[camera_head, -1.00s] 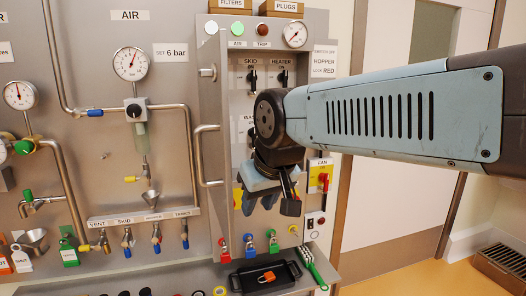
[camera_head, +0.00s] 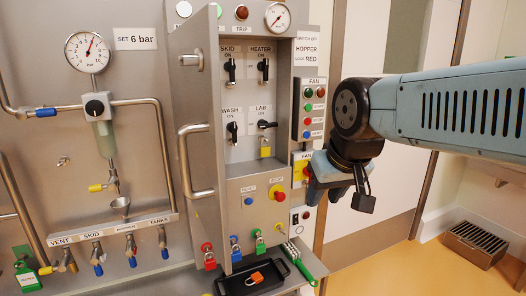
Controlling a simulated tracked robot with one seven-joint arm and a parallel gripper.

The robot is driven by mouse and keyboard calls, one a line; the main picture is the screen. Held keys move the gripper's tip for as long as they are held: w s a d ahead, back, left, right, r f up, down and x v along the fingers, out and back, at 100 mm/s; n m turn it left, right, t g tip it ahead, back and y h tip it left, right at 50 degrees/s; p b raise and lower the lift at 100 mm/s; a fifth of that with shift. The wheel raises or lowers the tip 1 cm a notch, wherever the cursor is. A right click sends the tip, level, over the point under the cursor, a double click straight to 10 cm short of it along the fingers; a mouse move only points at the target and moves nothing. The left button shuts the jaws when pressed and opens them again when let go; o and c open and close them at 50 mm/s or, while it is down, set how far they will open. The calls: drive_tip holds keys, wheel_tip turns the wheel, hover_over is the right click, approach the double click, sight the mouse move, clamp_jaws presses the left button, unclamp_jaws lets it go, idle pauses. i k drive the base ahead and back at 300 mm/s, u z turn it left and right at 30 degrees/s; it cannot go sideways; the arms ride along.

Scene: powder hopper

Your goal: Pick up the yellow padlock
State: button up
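The yellow padlock (camera_head: 265,152) hangs just below the black LAB switch (camera_head: 267,125) inside the recessed control panel. It is in plain view and small. My gripper (camera_head: 324,197) is in front of the fan switch box, to the right of the yellow padlock and lower in the picture. Its blue-grey fingers point down and look apart, with nothing seen between them. The gripper is clear of the padlock.
A red padlock (camera_head: 208,257), a blue one (camera_head: 235,249) and a green one (camera_head: 260,243) hang along the lower ledge. An orange padlock (camera_head: 255,278) lies in a black tray (camera_head: 233,291). The open cabinet door with its handle (camera_head: 199,160) stands left of the panel.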

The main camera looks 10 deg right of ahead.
sight(265, 151)
drive_tip(key=k, duration=1.3)
drive_tip(key=z, duration=0.2)
drive_tip(key=i, duration=0.75)
drive_tip(key=z, duration=0.5)
drive_tip(key=i, duration=1)
drive_tip(key=z, duration=0.05)
